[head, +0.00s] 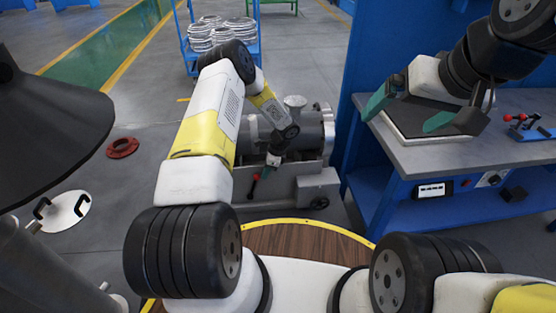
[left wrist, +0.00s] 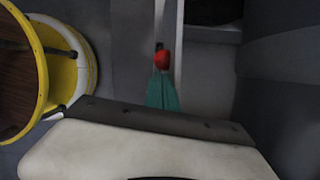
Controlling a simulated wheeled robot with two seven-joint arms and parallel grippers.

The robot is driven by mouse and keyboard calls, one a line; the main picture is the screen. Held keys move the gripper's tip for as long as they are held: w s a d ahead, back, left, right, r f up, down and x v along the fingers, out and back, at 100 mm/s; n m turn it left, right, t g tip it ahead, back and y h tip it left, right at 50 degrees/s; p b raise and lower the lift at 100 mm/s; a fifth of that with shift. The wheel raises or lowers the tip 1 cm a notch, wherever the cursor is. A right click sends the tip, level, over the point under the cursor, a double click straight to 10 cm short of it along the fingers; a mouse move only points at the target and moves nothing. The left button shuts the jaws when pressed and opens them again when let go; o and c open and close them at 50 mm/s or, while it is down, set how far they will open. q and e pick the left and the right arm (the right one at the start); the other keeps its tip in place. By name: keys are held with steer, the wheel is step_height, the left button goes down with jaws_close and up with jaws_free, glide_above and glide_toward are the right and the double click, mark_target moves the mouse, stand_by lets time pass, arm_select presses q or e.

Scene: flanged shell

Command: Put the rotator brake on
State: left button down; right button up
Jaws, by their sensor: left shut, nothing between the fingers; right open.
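The rotator (head: 310,180) is a grey machine on the floor, with a metal flanged shell (head: 312,135) on it. A small lever with a red part (head: 265,173) shows at its near left side; I take it for the brake. My left gripper (head: 272,158) is shut and empty, pointing down just above the red part. In the left wrist view the shut teal fingers (left wrist: 162,92) lie close to the red knob (left wrist: 161,60); I cannot tell whether they touch. My right gripper (head: 412,110) is open and empty above the workbench.
The blue workbench (head: 430,155) at the right holds a dark mat and a red-handled clamp (head: 524,122). A blue cart (head: 219,45) with metal rings stands behind. A red flange (head: 122,148) and a white plate (head: 64,212) lie on the floor at the left.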

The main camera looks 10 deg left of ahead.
arm_select(q)
steer(key=s+a+h, duration=0.2)
steer(key=a, duration=0.6)
steer(key=s+a+f+t+h, duration=0.1)
steer(key=s+a+h, duration=0.1)
steer(key=a, duration=0.6)
steer(key=shift+s, duration=0.4)
steer(key=shift+s+f, duration=0.1)
step_height(320, 180, up, 8)
steer(key=shift+d+r, duration=0.2)
steer(key=shift+d, duration=0.1)
stand_by(0.4)
